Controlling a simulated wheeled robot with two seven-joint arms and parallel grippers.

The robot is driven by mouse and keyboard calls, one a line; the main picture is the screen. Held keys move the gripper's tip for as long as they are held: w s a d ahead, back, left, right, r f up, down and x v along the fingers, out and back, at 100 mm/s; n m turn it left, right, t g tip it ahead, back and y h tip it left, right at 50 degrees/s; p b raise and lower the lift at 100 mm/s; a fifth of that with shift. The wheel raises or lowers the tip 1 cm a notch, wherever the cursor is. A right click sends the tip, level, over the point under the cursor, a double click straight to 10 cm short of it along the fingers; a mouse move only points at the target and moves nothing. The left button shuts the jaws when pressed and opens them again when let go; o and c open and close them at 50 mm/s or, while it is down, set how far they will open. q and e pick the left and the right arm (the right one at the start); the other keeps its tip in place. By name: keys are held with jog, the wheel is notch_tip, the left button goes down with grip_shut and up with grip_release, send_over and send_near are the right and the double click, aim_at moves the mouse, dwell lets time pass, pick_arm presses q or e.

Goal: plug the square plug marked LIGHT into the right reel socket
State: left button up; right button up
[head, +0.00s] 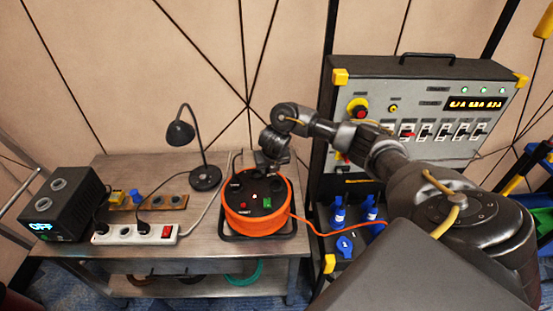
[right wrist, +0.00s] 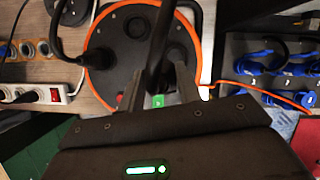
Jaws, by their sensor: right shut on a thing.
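The orange cable reel (head: 230,221) stands on the workbench, its dark top carrying round sockets. My right gripper (head: 269,168) is over the back right of the reel, pointing down. In the right wrist view, my right gripper (right wrist: 160,85) is shut on a black plug with a thick black cable (right wrist: 159,45). The plug's marking and square shape cannot be made out. The right reel socket (right wrist: 181,52) is partly hidden behind the held cable; I cannot tell whether the plug touches it. Another black plug (right wrist: 98,57) sits in the left reel socket. My left gripper is not in view.
A desk lamp (head: 206,178), a white power strip (head: 126,235) and a black box with an OFF display (head: 65,205) stand left of the reel. A grey control panel (head: 430,85) and blue plugs (head: 345,245) are at right. An orange cable (head: 312,228) runs rightward.

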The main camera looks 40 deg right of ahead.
jog(key=d, duration=0.1)
jog(key=d+n, duration=0.1)
jog(key=d, duration=0.1)
jog(key=shift+r+n+y, duration=0.3)
jog(key=shift+r, duration=0.1)
jog(key=shift+f, duration=0.1)
jog(key=shift+f+b, duration=2.5)
jog(key=shift+f, duration=0.55)
jog(key=shift+w+r, duration=0.2)
jog(key=shift+w, duration=0.05)
jog(key=shift+f+b, duration=0.95)
jog(key=shift+f, duration=0.2)
